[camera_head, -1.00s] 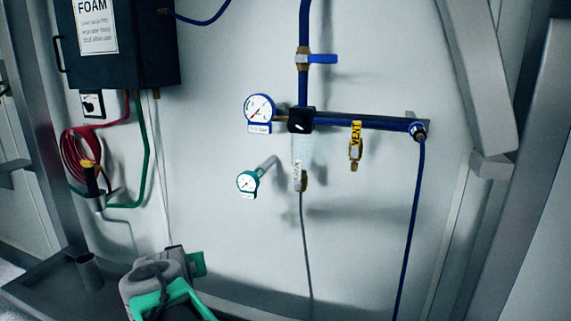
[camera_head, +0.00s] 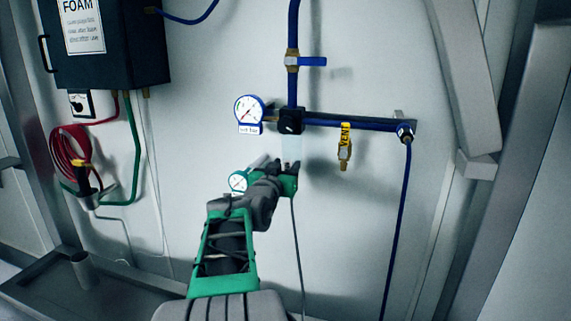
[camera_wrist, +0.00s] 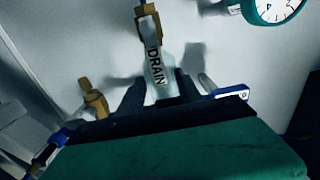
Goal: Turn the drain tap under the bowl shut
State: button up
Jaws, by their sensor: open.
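The drain tap shows in the wrist view as a brass fitting (camera_wrist: 147,22) with a white lever labelled DRAIN (camera_wrist: 154,62). The lever runs from the fitting toward my gripper (camera_wrist: 157,84). My gripper is open, with one dark finger on each side of the lever's labelled end; I cannot tell whether either touches it. In the head view my gripper (camera_head: 287,168) is just below the clear bowl (camera_head: 292,147) and hides most of the tap. A grey hose (camera_head: 296,230) hangs below.
A blue pipe carries a dial gauge (camera_head: 250,110) and a brass VENT valve (camera_head: 344,150). A teal gauge (camera_head: 238,181) sits close left of my gripper. A blue-handled valve (camera_head: 311,61) is above. A dark FOAM box (camera_head: 110,50) hangs upper left.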

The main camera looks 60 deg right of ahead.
jog(key=shift+c, duration=0.3)
grip_shut()
dwell(1.1)
